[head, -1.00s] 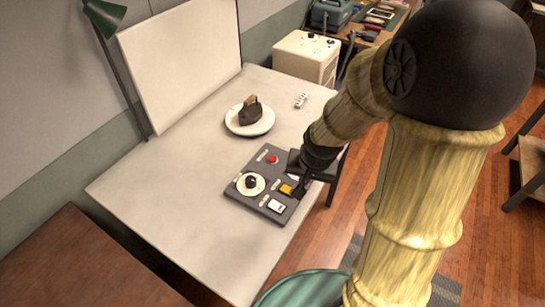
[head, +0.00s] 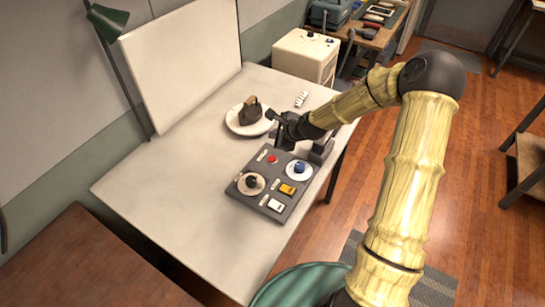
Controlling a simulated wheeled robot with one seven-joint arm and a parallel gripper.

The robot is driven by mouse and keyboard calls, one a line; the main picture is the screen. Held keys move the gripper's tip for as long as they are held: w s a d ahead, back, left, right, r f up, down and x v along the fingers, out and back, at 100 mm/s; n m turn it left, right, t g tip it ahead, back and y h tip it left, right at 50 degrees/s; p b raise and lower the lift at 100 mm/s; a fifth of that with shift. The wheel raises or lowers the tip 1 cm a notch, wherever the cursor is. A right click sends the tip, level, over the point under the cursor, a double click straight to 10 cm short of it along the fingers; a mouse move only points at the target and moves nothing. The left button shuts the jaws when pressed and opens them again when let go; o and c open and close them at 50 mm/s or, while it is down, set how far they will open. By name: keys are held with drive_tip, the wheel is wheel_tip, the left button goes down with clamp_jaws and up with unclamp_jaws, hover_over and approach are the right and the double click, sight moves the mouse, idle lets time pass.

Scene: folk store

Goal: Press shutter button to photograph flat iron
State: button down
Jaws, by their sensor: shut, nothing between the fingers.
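The flat iron (head: 251,112), dark with a brown handle, stands on a round white plate (head: 236,126) near the white backdrop board. A dark control panel (head: 246,206) lies at the table's near right edge. It carries a red round button (head: 272,159), a blue knob (head: 299,168) on a white dial, a black knob (head: 251,181) on a pale dial, a yellow switch (head: 288,189) and a white switch (head: 276,204). The labels are too small to read. My gripper (head: 275,121) is shut and empty, above the panel's far end and just right of the plate.
The pale table (head: 165,190) is clear left of the panel. A small white block (head: 301,99) lies right of the plate. The backdrop board (head: 185,60) and a green lamp (head: 108,20) stand behind. A cream box (head: 304,58) stands beyond the far right corner.

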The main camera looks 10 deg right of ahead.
drive_tip(key=shift+f, duration=0.15)
drive_tip(key=b, duration=0.6)
hover_over(274, 160)
wheel_tip(274, 160, down, 6)
drive_tip(key=shift+d+f, duration=0.1)
drive_tip(key=shift+f, duration=0.1)
drive_tip(key=shift+f+b, duration=0.55)
drive_tip(key=shift+f, duration=0.5)
idle(1.0)
drive_tip(key=shift+f, duration=0.4)
drive_tip(key=shift+f+b, duration=0.35)
drive_tip(key=shift+f, duration=0.1)
idle(0.6)
drive_tip(key=shift+r, duration=0.1)
drive_tip(key=shift+r+p, duration=0.75)
